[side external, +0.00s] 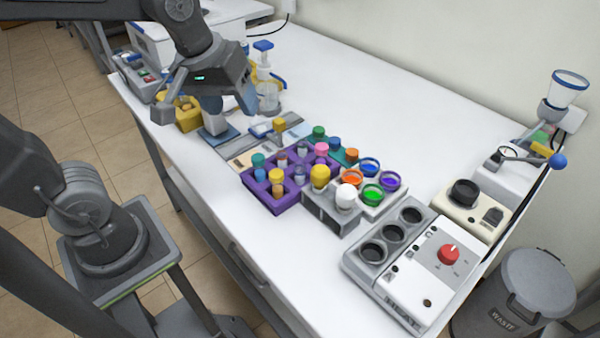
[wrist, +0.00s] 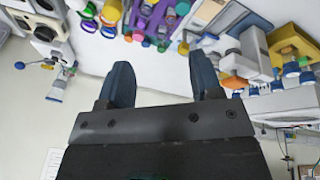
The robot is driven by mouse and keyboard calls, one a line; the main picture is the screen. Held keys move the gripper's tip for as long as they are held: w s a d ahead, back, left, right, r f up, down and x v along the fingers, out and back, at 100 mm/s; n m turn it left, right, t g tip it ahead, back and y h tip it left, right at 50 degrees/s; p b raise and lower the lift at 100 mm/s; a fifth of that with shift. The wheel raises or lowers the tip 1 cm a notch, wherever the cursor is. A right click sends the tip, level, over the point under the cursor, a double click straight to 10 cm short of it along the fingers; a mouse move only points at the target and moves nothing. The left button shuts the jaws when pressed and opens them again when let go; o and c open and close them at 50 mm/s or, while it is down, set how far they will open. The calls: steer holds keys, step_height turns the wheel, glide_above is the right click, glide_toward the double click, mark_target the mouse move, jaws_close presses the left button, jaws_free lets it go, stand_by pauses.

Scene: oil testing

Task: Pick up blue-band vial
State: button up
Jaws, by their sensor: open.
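My gripper (side external: 207,106) is open and empty, raised above the back left part of the white table. Its two dark blue fingers are spread in the wrist view (wrist: 160,62). A small blue-capped vial (side external: 334,144) stands behind the purple rack (side external: 272,208) in the side view. A blue-ringed cup (side external: 369,166) sits in a white tray beside orange, green and purple ones. No band is clear at this size, so I cannot tell which is the blue-band vial. Both are well to the right of my gripper in the side view.
Several capped vials crowd the purple rack and the grey block (side external: 322,213). A grey device with a red knob (side external: 448,254) stands at the front right. A yellow bin (side external: 187,117) and a glass beaker (side external: 267,97) are near my gripper.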

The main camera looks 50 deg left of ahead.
steer(key=w+f+n+g, duration=0.2)
steer(key=w+f+n, duration=0.1)
steer(key=w+n, duration=0.5)
steer(key=n+g, duration=0.2)
steer(key=n, duration=0.3)
glide_toward(300, 160)
step_height(300, 160, down, 11)
steer(key=shift+s+f, duration=0.15)
steer(key=shift+f, duration=0.1)
steer(key=c, duration=1)
